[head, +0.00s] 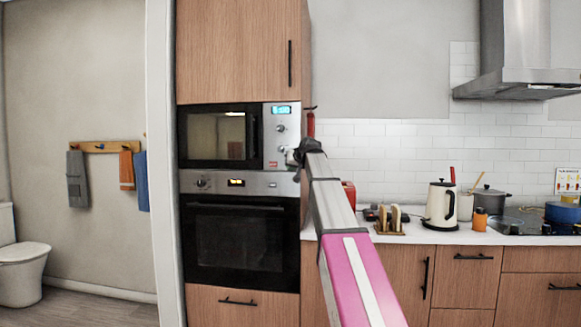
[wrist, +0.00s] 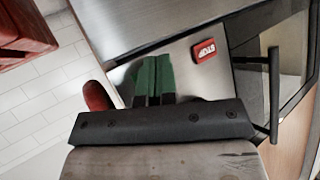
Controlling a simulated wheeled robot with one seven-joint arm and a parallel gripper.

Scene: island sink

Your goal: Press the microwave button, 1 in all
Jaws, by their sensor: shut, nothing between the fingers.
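The microwave (head: 220,137) is built into the tall wooden cabinet, with its dark door shut. Its silver control panel (head: 282,108) has a lit display and knobs. A red button marked STOP (wrist: 207,51) is on the panel in the wrist view; it shows as a small red spot in the head view (head: 273,164). My gripper (head: 296,157) is in front of the panel's lower right part. In the wrist view its green fingertips (wrist: 153,78) are together and empty, beside the button and apart from it. I cannot tell whether they touch the panel.
The microwave's door handle (wrist: 273,90) stands out beyond the button. An oven (head: 240,235) is below the microwave. A red extinguisher-like object (head: 310,124) is close right of the cabinet. A kettle (head: 441,205) and toast rack (head: 391,220) stand on the counter.

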